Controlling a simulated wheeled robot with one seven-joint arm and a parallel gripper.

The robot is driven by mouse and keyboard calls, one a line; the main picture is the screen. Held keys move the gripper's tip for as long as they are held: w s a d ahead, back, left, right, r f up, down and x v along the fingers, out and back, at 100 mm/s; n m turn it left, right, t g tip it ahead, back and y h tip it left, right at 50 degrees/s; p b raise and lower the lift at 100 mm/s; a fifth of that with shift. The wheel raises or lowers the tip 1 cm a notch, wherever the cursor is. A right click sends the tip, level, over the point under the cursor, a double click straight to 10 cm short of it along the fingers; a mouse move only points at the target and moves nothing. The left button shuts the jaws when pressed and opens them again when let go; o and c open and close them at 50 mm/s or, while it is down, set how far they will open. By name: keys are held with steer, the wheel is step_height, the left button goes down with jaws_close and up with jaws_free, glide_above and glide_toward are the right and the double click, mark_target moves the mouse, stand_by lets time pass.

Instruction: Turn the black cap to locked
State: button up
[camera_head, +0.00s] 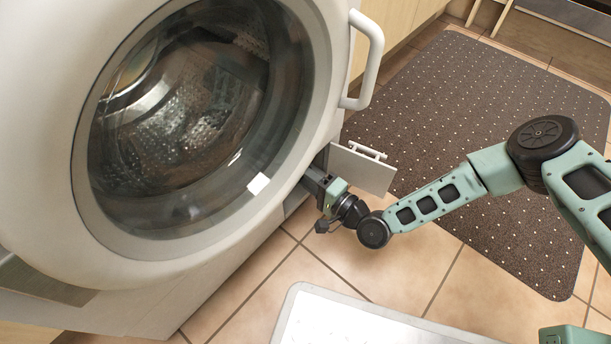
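My gripper (318,182) reaches in low at the front of the washing machine (330,60), beside the open grey-white hatch flap (362,168). Its front end goes into the hatch opening, left of the flap and below the round door. The fingertips are hidden behind the door's rim and the machine's front, so I cannot tell whether they are open or shut. The black cap cannot be made out; that spot is covered by my gripper and the door.
The round glass door (190,110) bulges out above my gripper, with a white handle (367,60) at its right. A dark dotted mat (480,110) lies on the tiled floor to the right. A white tray-like surface (350,322) is at the bottom. Tiles between are clear.

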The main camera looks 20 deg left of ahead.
steer(key=p+v, duration=0.8)
steer(key=v, duration=0.9)
steer(key=shift+d, duration=0.2)
